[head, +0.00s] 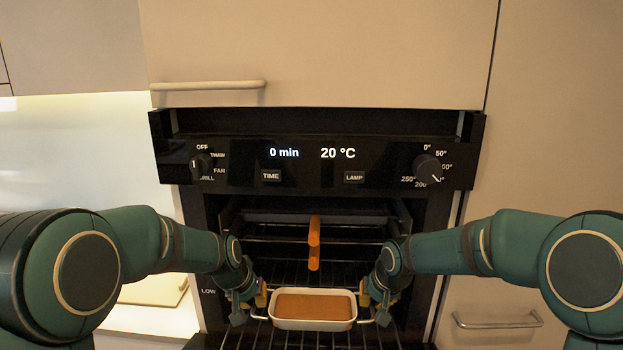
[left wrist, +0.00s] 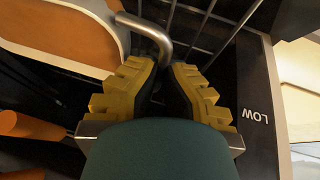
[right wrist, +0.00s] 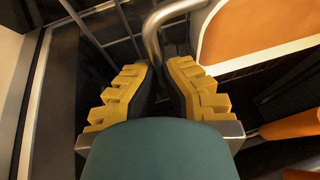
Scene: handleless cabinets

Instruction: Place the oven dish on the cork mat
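The oven dish (head: 313,323) is white-rimmed with an orange-brown inside and a metal handle at each end. It sits level at the wire rack in the open oven. My left gripper (head: 248,300) is at its left handle, which runs between the nearly closed yellow fingers (left wrist: 162,68). My right gripper (head: 376,297) is at the right handle, which also runs between its fingers (right wrist: 160,70). Both look shut on the handles; the exact contact is partly hidden. A flat beige board, apparently the cork mat (head: 155,290), lies on the counter at the left, partly behind my left arm.
The black oven panel (head: 320,165) with knobs stands just above my grippers. Wire racks (head: 320,240) and an orange cylinder (head: 314,232) are behind the dish. The oven's side frames are close beside both grippers. A drawer handle (head: 497,321) sticks out at lower right.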

